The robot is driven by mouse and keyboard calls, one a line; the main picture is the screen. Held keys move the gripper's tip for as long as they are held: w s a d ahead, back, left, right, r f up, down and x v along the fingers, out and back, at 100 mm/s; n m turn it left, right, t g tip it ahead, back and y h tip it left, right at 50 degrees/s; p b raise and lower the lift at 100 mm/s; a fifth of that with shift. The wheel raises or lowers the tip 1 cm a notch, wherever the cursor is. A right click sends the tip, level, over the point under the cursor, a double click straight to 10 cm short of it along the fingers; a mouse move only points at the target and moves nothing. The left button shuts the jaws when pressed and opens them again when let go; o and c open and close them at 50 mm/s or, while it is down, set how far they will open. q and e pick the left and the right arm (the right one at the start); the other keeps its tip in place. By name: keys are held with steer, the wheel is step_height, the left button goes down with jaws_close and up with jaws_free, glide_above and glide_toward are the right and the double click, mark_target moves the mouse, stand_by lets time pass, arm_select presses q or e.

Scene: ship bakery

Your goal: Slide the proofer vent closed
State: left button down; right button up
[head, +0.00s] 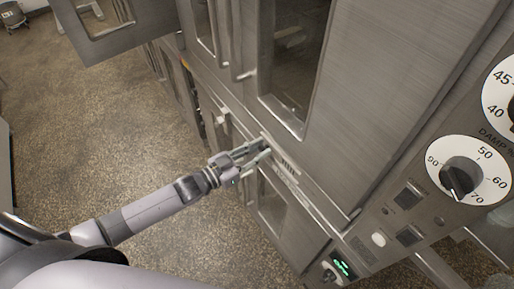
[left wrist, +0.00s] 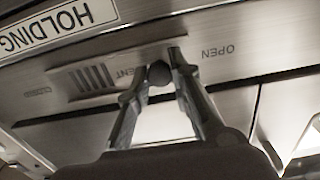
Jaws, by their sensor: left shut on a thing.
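The proofer vent (left wrist: 92,78) is a metal slide with dark slots, set in a strip on the steel front. In the left wrist view it appears upside down. Its round dark knob (left wrist: 158,73) is at the right end of the slots, near the OPEN lettering (left wrist: 217,50). A small blurred label (left wrist: 38,90) is at the far left. My left gripper (left wrist: 158,77) is shut on the knob, one finger on each side. In the head view my left gripper (head: 262,152) reaches the vent strip, and the slots (head: 287,166) show just beyond it. My right gripper is not in view.
A HOLDING label (left wrist: 55,28) is beside the vent strip. A large windowed door (head: 350,70) is above the strip, and another window (head: 271,207) is below. Dials (head: 462,178) and switches are at the right. Open floor (head: 110,130) lies left.

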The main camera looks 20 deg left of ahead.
mark_target(285, 162)
arm_select(q)
steer(key=s+d, duration=0.1)
steer(key=d, duration=0.1)
steer(key=s+d+p, duration=0.1)
steer(key=s+d, duration=0.2)
steer(key=shift+s+d+p, duration=0.3)
steer(key=shift+d+p, duration=0.05)
steer(key=shift+d, duration=0.05)
steer(key=shift+a+f, duration=0.1)
steer(key=c, duration=1.4)
jaws_free()
steer(key=shift+c, duration=0.2)
steer(key=shift+s, duration=0.1)
steer(key=v, duration=1.1)
steer(key=shift+s+a, duration=0.25)
steer(key=shift+a, duration=0.05)
